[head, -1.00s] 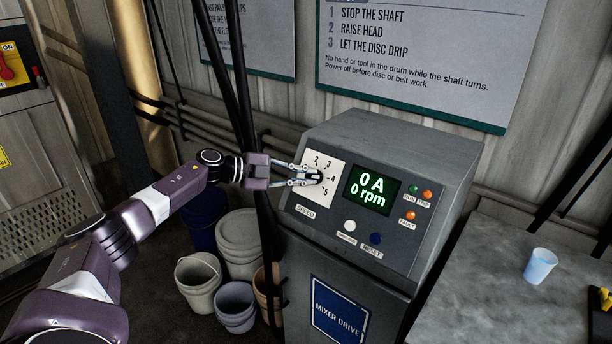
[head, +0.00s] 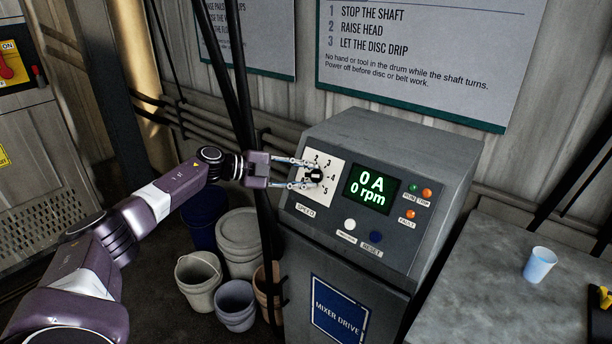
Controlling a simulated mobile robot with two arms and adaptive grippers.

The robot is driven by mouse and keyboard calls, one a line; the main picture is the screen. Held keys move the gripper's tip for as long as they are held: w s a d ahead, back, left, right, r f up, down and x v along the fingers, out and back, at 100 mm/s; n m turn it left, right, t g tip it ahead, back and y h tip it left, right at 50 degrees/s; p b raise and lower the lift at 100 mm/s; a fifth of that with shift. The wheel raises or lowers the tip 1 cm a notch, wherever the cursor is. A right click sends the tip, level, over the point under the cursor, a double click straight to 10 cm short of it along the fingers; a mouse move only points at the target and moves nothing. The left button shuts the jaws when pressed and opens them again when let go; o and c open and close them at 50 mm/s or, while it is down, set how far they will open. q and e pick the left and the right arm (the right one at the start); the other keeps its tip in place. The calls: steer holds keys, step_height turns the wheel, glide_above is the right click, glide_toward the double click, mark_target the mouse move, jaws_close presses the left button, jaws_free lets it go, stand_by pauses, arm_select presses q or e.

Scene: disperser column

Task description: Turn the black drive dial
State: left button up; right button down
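The black drive dial (head: 317,175) sits on a white numbered plate (head: 324,160) marked SPEED, at the left of the grey mixer drive console's sloped face. My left gripper (head: 310,174) reaches in from the left with its fingers spread apart, one above and one below the dial's left side. It is open, and I cannot tell whether a finger touches the dial. The green display (head: 371,190) reads 0 A and 0 rpm. My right gripper is not in view.
White (head: 349,225) and blue (head: 375,238) buttons sit below the display, with small lamps at its right. Several buckets (head: 198,282) stand on the floor at left. A pale blue cup (head: 539,265) stands on the grey bench at right. Dark vertical poles stand behind my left wrist.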

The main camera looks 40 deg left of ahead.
arm_select(q)
steer(key=v, duration=1.2)
steer(key=shift+f, duration=0.1)
